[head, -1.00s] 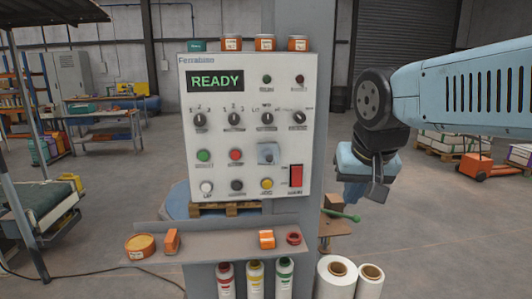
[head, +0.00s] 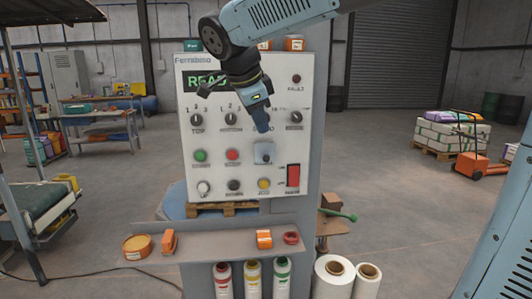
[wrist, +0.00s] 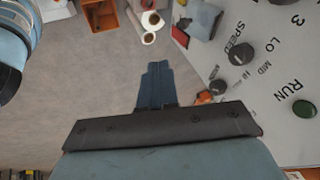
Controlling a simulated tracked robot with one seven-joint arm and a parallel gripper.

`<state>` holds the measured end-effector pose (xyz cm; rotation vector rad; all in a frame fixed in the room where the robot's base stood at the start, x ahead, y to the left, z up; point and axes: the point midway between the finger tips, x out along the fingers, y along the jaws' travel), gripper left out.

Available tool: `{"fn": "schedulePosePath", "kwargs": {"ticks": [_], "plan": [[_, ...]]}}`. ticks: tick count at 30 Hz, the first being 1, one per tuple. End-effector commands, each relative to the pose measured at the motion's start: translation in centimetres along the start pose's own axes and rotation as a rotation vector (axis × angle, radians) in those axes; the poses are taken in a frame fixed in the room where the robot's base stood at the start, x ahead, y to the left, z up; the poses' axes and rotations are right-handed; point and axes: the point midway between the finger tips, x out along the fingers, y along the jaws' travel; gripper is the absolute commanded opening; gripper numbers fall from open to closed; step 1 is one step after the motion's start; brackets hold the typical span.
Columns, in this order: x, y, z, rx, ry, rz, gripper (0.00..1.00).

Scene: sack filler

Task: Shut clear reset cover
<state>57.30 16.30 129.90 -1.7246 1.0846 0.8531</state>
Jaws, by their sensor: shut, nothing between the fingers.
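The reset cover (head: 264,153) is a small grey-blue, see-through square on the white control panel (head: 217,178), right of the red button. A small knob shows within its outline; I cannot tell how far the cover stands off the panel. My gripper (head: 261,126) is shut and empty, pointing down in front of the panel. Its tips appear just above the cover, with no clear contact. In the wrist view, the shut blue fingers (wrist: 155,85) are left of the panel face. I cannot pick out the cover there.
Selector knobs (head: 230,119) and a red rocker switch (head: 293,175) surround the cover area. A yellow button (head: 264,184) is below it. A shelf (head: 205,243) juts out under the panel with a roll of orange tape (head: 264,239). My arm partly hides the READY display (head: 205,81).

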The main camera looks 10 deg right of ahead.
Motion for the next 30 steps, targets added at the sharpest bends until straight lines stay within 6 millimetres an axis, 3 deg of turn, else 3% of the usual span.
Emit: {"fn": "schedulePosePath", "kwargs": {"ticks": [8, 24, 30], "plan": [[0.8, -0.8, 0.7, 0.056, 0.012, -0.002, 0.00], [9.8, -0.7, 0.6, 0.052, 0.011, 0.000, 0.00], [11.5, -2.6, 0.9, 0.052, 0.010, -0.003, 0.00]]}}
